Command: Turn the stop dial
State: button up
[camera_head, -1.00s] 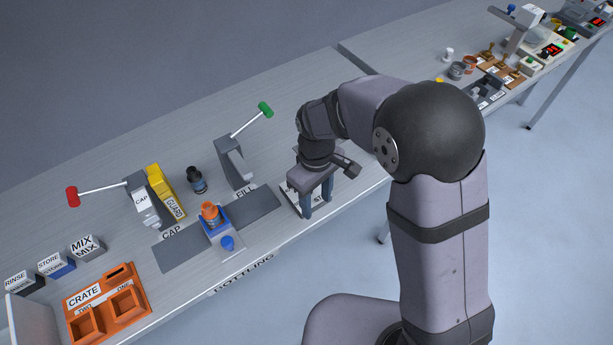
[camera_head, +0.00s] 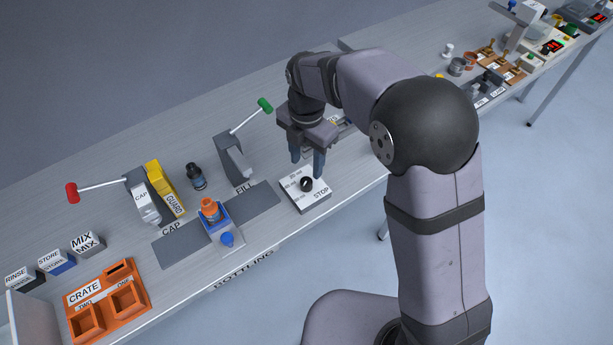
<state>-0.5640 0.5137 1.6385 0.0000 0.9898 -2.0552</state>
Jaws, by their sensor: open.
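The stop dial (camera_head: 306,184) is a round black knob on a light panel (camera_head: 316,199) marked STOP, on the table right of the FILL station. My gripper (camera_head: 307,167) points down with its two blue-grey fingers apart and empty. It is above and behind the dial, and the fingertips appear clear of it. The dial and its panel show almost fully. I cannot read which way the dial is set.
Left of the panel stand the FILL lever with a green handle (camera_head: 265,105) and a blue carrier (camera_head: 226,239) holding an orange-capped bottle (camera_head: 210,210). A dark bottle (camera_head: 196,177) and the yellow guard (camera_head: 165,190) are farther left. An orange crate (camera_head: 136,314) lies at front left.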

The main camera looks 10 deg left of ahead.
aim_at(306, 181)
jog(key=shift+f+p, duration=1.1)
jog(key=shift+f, duration=2.6)
jog(key=shift+c, duration=0.5)
jog(key=c, duration=0.9)
